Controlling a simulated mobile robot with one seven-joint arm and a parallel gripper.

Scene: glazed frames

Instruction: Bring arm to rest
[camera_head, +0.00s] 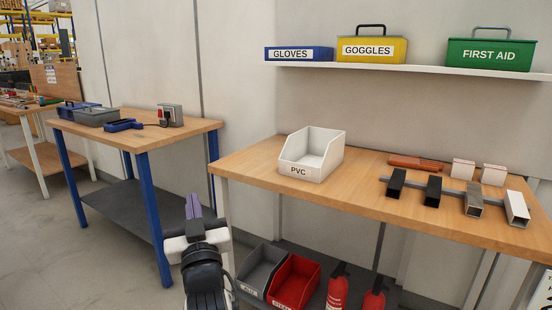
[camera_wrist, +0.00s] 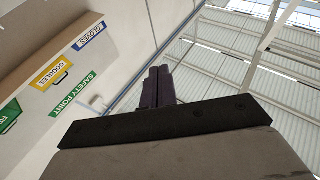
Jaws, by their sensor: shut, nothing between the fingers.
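My gripper (camera_head: 193,206) shows at the lower middle of the head view, at the end of my raised arm. Its two purple-grey fingers point up and lie together, with nothing between them. In the wrist view the shut fingers (camera_wrist: 157,87) point towards the wall and the roof beams.
The right workbench (camera_head: 240,165) bears a white PVC bin (camera_head: 330,158) and several metal profiles (camera_head: 474,200). A blue-legged bench (camera_head: 140,140) stands left. A shelf (camera_head: 420,70) holds labelled boxes.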

